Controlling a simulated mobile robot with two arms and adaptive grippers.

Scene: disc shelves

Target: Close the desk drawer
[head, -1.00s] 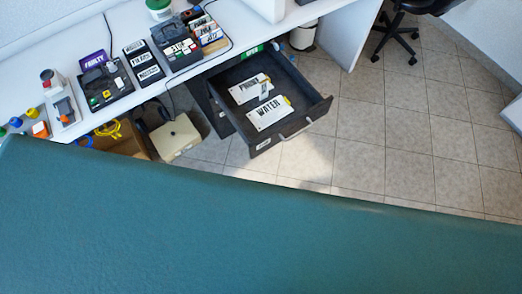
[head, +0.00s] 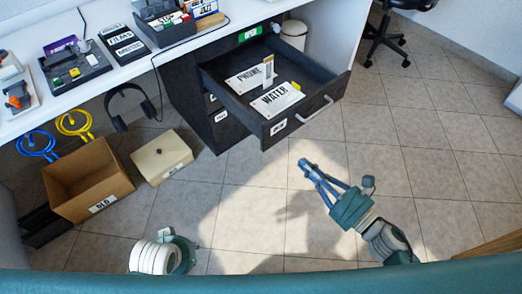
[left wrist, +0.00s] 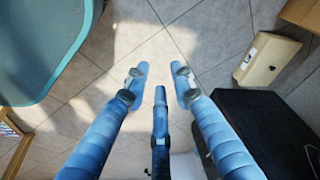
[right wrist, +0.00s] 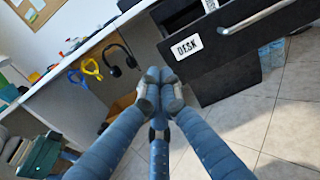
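The dark desk drawer (head: 250,107) is pulled out from under the white desk in the head view. Labelled plates, one marked WATER (head: 277,99), lie in it. Its front carries a bar handle (head: 314,109). In the right wrist view the drawer front (right wrist: 232,62), labelled DESK, and its handle (right wrist: 255,17) are at the upper right. My right gripper (head: 304,168) is shut and empty, in front of the drawer and apart from it. My left gripper (left wrist: 160,82) is open and empty over the floor; its fingers are hidden in the head view.
A cardboard box (head: 104,203) and a cream box (head: 161,156) stand on the floor at left. Headphones (head: 128,106) and cable coils hang under the desk (head: 119,75). An office chair (head: 384,40) is at the upper right. The tiled floor before the drawer is clear.

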